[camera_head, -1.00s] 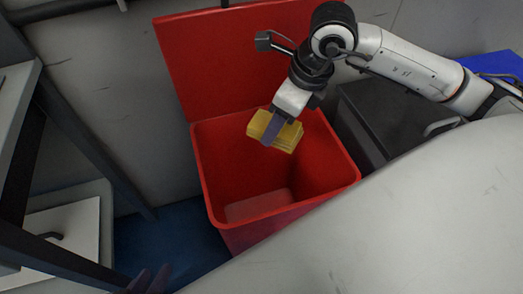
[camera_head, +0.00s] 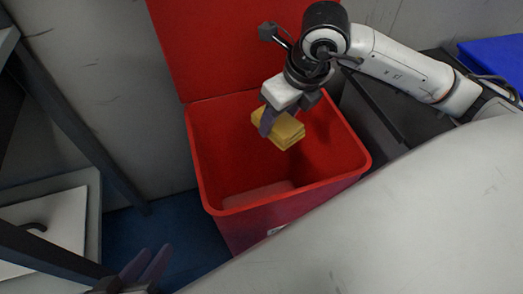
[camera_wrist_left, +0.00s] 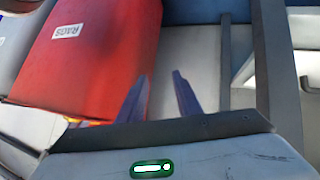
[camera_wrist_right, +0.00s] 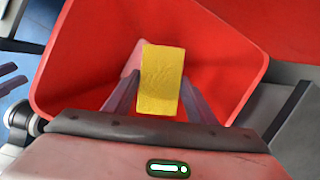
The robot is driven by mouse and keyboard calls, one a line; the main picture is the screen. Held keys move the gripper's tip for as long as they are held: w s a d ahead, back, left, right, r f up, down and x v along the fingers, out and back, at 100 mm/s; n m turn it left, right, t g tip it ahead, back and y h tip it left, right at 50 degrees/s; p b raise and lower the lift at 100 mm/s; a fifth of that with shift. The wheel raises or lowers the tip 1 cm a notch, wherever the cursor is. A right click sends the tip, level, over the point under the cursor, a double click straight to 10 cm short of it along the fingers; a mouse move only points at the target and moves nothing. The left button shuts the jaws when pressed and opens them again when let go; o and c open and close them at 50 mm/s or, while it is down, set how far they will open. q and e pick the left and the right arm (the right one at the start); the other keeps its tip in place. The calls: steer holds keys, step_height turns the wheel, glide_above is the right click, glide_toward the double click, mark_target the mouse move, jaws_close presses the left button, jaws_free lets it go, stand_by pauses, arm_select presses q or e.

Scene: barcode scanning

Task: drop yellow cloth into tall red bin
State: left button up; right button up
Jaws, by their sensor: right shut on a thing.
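The yellow cloth (camera_head: 284,130) is a folded block held by my right gripper (camera_head: 266,122) over the mouth of the tall red bin (camera_head: 209,186). In the right wrist view the cloth (camera_wrist_right: 161,78) sits between the two fingers, with the bin's red inside (camera_wrist_right: 90,70) around and below it. The bin's lid (camera_head: 215,45) stands open at the back. The left wrist view shows the bin's outside (camera_wrist_left: 95,70) with a "RAGS" label (camera_wrist_left: 67,31). My left gripper (camera_head: 146,264) is open and empty at the bottom left, outside the bin.
A dark cabinet (camera_head: 378,120) stands right of the bin, and a blue item (camera_head: 495,58) lies behind it. A dark-framed rack (camera_head: 75,140) stands at the left. Blue floor (camera_head: 160,235) shows between rack and bin.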

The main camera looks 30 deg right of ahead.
steer(key=o, duration=1.1)
steer(key=shift+r, duration=0.15)
steer(key=p+v, duration=0.3)
steer(key=v, duration=0.5)
steer(key=shift+s+r, duration=0.1)
steer(key=shift+r, duration=0.25)
arm_select(q)
steer(key=shift+s+a+f+g+y+p, duration=0.2)
steer(key=shift+s+a+f+g+y, duration=0.15)
steer(key=shift+a+f, duration=0.25)
steer(key=shift+s+a+f+g+y+p, duration=0.15)
steer(key=shift+a+f+g+y, duration=0.1)
steer(key=shift+a+f+y, duration=0.35)
arm_select(e)
steer(key=shift+s+r, duration=0.3)
steer(key=shift+r, duration=0.3)
